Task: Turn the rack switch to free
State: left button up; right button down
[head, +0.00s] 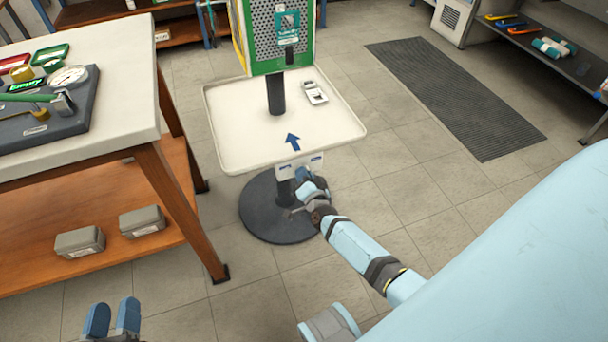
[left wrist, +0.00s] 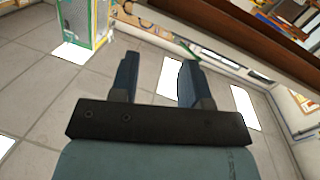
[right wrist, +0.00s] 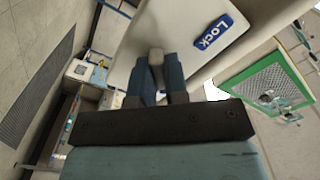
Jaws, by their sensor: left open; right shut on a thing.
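The rack switch sits on a pale panel (head: 287,172) at the front edge of the stand's white tray (head: 225,148). The panel has two small blue labels, too small to read in the head view. My right gripper (head: 304,177) is at this panel. In the right wrist view, my right gripper (right wrist: 160,72) is shut on the grey switch handle (right wrist: 156,56). A blue "Lock" label (right wrist: 212,32) shows to the right of the handle; the other label is hidden. My left gripper (head: 112,308) is open and empty at the lower left, also in the left wrist view (left wrist: 156,68).
A wooden workbench (head: 120,110) with a gauge board (head: 75,118) stands at the left, grey boxes (head: 80,241) on its shelf. The stand has a round dark base (head: 265,222). A dark floor mat (head: 450,95) lies at the right. Tiled floor is clear in front.

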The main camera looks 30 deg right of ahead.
jog(key=c, duration=1.1)
grip_release()
jog(key=shift+c, duration=0.2)
pick_arm(q)
notch_tip(320, 180, down, 6)
jog(key=s+a+g+y+p, duration=0.1)
jog(key=a+g+y+p, duration=0.1)
jog(key=a+g+p, duration=0.1)
jog(key=shift+s+r, duration=0.2)
pick_arm(e)
jog(key=v, duration=1.3)
jog(key=shift+s+a, duration=0.15)
jog(key=shift+s, duration=0.2)
pick_arm(q)
jog(key=shift+s+d, duration=0.1)
jog(key=shift+d, duration=0.1)
